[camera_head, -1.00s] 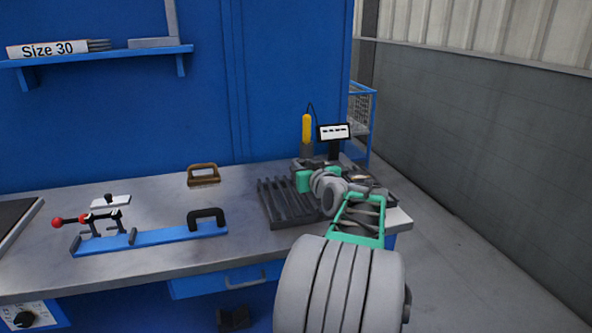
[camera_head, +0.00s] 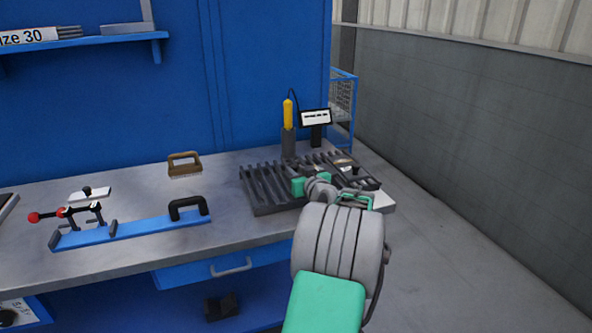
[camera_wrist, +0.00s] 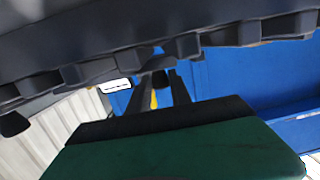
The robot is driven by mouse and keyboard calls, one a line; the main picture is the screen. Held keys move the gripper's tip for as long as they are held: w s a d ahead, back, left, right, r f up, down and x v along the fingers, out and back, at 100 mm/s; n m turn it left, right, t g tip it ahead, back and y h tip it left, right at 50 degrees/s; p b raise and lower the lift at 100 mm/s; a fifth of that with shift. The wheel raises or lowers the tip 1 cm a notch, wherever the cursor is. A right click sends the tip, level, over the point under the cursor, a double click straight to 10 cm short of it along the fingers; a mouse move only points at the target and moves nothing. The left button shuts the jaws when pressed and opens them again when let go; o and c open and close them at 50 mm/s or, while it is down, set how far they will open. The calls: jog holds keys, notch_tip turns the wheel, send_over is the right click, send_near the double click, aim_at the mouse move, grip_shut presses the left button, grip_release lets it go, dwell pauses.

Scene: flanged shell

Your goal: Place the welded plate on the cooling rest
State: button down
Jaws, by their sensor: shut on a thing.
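The cooling rest (camera_head: 262,192) is a dark grey slatted rack at the right end of the bench. In the wrist view it seems to be the dark toothed bar (camera_wrist: 60,55) across the top. My gripper (camera_head: 300,187) is low over the rest's right half, its fingertips hidden in the head view. In the wrist view two dark fingers of my gripper (camera_wrist: 161,82) reach toward the bar, shut on a small dark part between their tips. This seems to be the welded plate (camera_wrist: 160,78); most of it is hidden. I cannot tell whether it touches the rest.
A yellow-handled tool (camera_head: 288,114) and a small display (camera_head: 316,118) stand behind the rest. The bench (camera_head: 150,262) is bare in front of the fixture.

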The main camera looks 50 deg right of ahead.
jog(key=shift+r, duration=0.15)
jog(key=c, duration=1.5)
grip_release()
jog(key=shift+f, duration=0.2)
jog(key=o, duration=0.3)
jog(key=shift+o, duration=0.2)
jog(key=shift+r, duration=0.15)
jog(key=v, duration=1.2)
jog(key=shift+a, duration=0.1)
